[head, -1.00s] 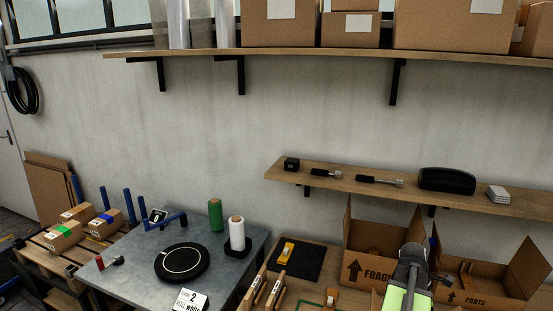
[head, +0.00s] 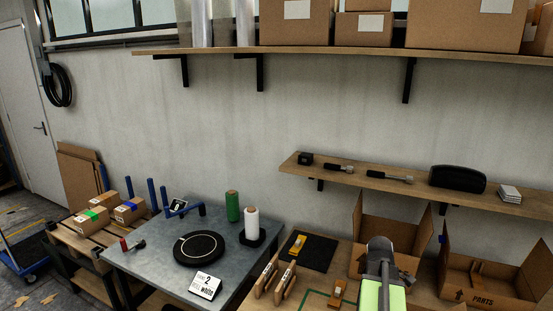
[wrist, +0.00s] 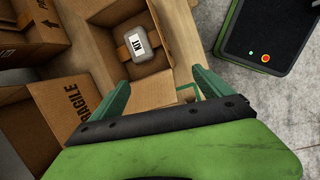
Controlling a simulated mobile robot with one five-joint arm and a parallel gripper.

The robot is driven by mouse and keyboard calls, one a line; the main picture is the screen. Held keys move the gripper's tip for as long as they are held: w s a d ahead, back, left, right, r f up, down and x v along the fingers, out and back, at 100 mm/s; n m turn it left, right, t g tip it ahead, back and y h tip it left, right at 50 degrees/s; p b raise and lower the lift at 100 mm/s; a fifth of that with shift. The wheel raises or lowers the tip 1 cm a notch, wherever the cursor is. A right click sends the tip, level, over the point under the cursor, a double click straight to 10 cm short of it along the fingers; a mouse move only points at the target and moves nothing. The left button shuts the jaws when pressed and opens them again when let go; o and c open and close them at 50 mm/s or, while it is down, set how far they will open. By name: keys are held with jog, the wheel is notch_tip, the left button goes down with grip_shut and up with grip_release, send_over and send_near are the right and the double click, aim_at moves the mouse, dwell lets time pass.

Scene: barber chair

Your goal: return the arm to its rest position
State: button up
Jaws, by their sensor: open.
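My gripper (wrist: 160,88) shows in the wrist view with its two green fingers spread apart and nothing between them. It is above the bench, over open cardboard boxes. A grey item with a KIT label (wrist: 143,50) sits inside an open box beyond the fingers. The box marked FRAGILE (wrist: 72,106) is beside the left finger. In the head view my green and grey arm (head: 379,278) stands at the lower right, in front of an open box (head: 362,228). The fingers cannot be made out there.
A box marked PARTS (head: 478,297) stands right of my arm. A wooden wall shelf (head: 405,188) with tools runs above the boxes. A grey table (head: 145,262) at left holds spools (head: 251,222) and a black disc (head: 198,248). Floor shows at far left.

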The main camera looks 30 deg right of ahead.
jog(key=w+a+m+t+y, duration=0.1)
jog(key=w+a, duration=0.7)
jog(key=a, duration=0.3)
jog(key=w+a+m+t, duration=0.1)
jog(key=w+a+m, duration=0.1)
jog(key=w+a, duration=0.7)
jog(key=w+a+m+y, duration=0.2)
jog(key=a+m, duration=0.1)
jog(key=a, duration=2.3)
notch_tip(320, 180, down, 10)
jog(key=s+b, duration=0.2)
jog(key=b, duration=0.7)
jog(key=shift+s+d+f, duration=0.15)
jog(key=shift+s+d, duration=0.05)
jog(key=shift+d, duration=0.1)
jog(key=shift+c, duration=0.4)
